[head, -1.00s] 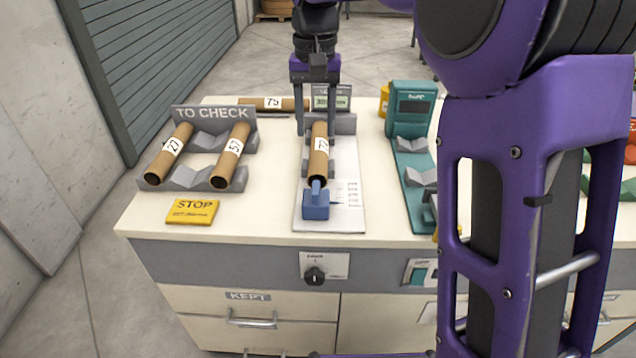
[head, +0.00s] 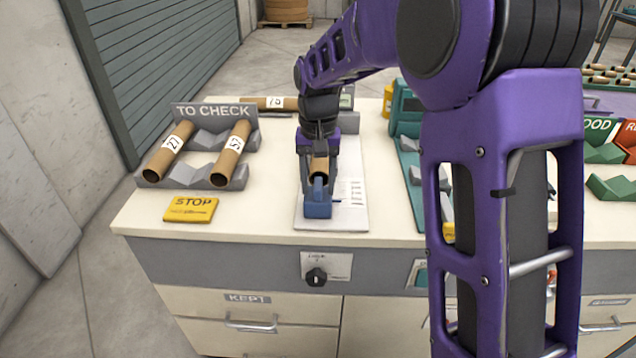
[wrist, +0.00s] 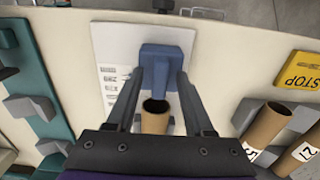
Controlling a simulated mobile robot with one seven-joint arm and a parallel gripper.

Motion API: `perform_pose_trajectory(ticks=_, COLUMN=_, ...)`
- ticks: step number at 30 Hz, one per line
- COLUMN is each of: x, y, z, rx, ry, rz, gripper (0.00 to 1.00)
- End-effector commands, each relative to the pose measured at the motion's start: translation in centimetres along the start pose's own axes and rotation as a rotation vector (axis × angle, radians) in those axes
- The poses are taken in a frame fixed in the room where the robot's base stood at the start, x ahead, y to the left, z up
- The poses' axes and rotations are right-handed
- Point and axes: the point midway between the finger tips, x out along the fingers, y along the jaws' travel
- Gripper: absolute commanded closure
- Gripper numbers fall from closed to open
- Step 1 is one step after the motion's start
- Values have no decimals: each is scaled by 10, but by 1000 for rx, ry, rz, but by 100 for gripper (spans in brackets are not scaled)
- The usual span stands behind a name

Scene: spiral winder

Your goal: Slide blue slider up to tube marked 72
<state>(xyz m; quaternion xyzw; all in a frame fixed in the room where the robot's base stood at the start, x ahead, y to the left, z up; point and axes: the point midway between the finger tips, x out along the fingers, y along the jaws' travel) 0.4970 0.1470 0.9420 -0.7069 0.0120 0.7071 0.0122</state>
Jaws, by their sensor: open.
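The blue slider (head: 318,208) sits at the near end of the pale board, in front of the brown tube marked 72 (head: 319,165). In the wrist view the slider (wrist: 167,55) shows a wide block and a narrower part towards the open end of the tube (wrist: 154,123). I cannot tell whether slider and tube touch. My gripper (head: 319,188) is open and low over the board, one finger on each side of the tube end and slider's narrow part; the fingers also show in the wrist view (wrist: 162,74). The gripper hides the tube's label now.
The TO CHECK rack (head: 213,112) with two tubes and the yellow STOP sign (head: 191,208) stand to the left. A teal fixture (head: 409,150) stands to the right, partly behind my arm. A knob (head: 316,277) is on the bench front below the board.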

Motion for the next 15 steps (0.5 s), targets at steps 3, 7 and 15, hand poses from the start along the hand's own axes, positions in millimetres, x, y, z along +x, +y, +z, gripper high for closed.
perform_pose_trajectory(ticks=3, x=0, y=0, z=0, rx=0, ry=0, rz=0, gripper=48)
perform_pose_trajectory(ticks=7, x=0, y=0, z=0, rx=0, ry=0, rz=0, gripper=60)
perform_pose_trajectory(ticks=15, x=0, y=0, z=0, rx=0, ry=0, rz=0, gripper=100)
